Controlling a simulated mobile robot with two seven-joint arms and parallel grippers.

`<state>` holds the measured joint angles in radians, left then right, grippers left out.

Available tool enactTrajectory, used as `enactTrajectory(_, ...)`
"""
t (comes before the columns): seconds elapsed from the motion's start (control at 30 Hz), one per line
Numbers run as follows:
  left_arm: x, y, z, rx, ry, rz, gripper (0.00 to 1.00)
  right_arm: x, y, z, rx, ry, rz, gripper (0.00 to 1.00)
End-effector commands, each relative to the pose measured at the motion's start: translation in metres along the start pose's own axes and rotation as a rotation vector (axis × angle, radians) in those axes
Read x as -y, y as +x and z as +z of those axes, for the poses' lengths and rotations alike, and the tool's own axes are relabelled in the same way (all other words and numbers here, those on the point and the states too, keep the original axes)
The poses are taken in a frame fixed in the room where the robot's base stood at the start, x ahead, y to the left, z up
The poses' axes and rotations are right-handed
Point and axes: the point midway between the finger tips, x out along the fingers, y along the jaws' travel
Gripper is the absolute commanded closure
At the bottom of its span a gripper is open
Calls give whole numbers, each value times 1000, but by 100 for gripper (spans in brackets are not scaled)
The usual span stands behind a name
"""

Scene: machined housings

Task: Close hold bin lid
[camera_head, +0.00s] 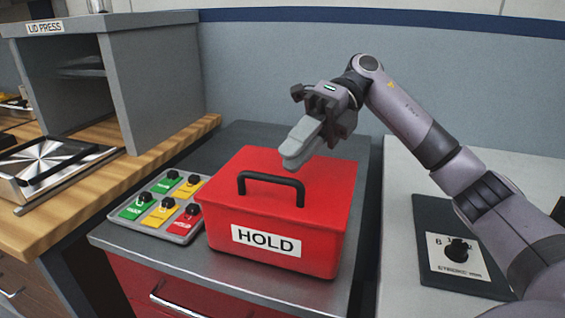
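The red hold bin (225,252) stands on the dark grey counter, with a white HOLD label (266,241) on its front. Its red lid (325,190) lies flat across the top and looks closed, with no gap that I can see. I cannot tell whether the fingertips touch the lid. My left gripper is out of view.
A button panel (160,207) with green, yellow and red plates sits left of the bin. The grey lid press (150,90) stands on the wooden bench behind it. A black dial unit (456,252) lies on the pale counter at right. A drawer handle (190,305) shows below the bin.

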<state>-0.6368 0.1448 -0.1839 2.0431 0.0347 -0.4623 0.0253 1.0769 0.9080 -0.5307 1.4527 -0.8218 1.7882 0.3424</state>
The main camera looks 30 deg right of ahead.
Motion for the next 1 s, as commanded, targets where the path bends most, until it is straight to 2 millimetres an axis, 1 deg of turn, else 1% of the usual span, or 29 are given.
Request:
enactTrajectory(0.03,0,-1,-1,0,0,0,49,-1,-8,0,2,0,0,77)
enactTrajectory(0.1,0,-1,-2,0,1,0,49,-1,-15,1,2,0,0,77)
enactTrajectory(0.23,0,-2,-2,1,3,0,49,0,-23,0,0,0,0,77)
enactTrajectory(0.8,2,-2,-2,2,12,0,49,0,-25,0,-1,-1,0,77)
enactTrajectory(0.9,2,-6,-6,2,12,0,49,-5,-27,1,-1,-1,0,77)
enactTrajectory(0.97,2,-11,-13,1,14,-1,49,-14,-31,2,-1,-1,0,77)
enactTrajectory(1.0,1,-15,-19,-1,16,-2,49,-21,-35,4,-1,-1,0,77)
